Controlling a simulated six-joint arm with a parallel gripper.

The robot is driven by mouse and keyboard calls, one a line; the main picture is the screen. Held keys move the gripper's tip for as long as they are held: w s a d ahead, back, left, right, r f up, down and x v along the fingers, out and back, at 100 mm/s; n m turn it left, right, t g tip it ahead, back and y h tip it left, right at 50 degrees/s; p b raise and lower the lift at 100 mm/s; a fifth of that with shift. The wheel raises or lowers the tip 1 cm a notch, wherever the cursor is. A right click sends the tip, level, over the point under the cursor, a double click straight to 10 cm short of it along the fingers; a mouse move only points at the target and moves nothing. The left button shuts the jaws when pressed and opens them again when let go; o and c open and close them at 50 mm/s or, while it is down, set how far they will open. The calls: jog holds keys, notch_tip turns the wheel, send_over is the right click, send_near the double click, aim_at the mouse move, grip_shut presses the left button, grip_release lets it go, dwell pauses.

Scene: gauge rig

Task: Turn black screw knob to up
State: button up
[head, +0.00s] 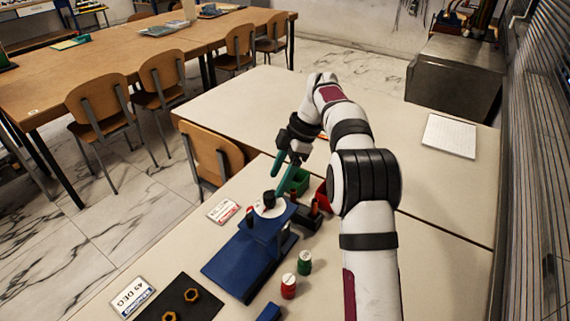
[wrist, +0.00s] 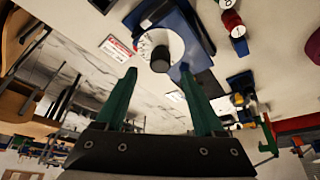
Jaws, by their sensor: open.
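The black screw knob (head: 269,198) stands on a white round dial (head: 272,207) on top of the blue gauge rig (head: 255,245), on the near table. In the wrist view the knob (wrist: 161,59) is dark and round, with the white dial (wrist: 150,42) around part of it. My gripper (head: 277,184) has green fingers and is just above and beside the knob in the head view. In the wrist view my gripper (wrist: 158,78) is open, with the knob beyond and between its fingertips. Contact with the knob cannot be told.
A green bin (head: 298,181) and a red bin (head: 325,194) stand behind the rig. Red (head: 289,286) and green (head: 304,262) cylinders stand to its right. A black mat (head: 172,303) with brass nuts and a sign (head: 132,297) lie in front.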

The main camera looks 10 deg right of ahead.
jog(key=v, duration=0.7)
jog(key=s+a+r+m+h, duration=0.1)
jog(key=s+a+r+m, duration=0.1)
jog(key=s+m, duration=0.45)
jog(key=s+a+r+m, duration=0.2)
jog(key=s+m, duration=0.2)
jog(key=s, duration=0.5)
jog(key=s+f+m, duration=0.3)
jog(key=s+m, duration=0.1)
jog(key=s, duration=0.3)
jog(key=s+a+f+m+h, duration=0.1)
jog(key=s+f+m, duration=0.2)
jog(key=s+m, duration=0.2)
jog(key=s+f+m, duration=0.3)
jog(key=s+m, duration=0.1)
jog(key=s, duration=0.6)
jog(key=shift+s+a+f+h, duration=0.3)
jog(key=shift+s+a+f, duration=0.05)
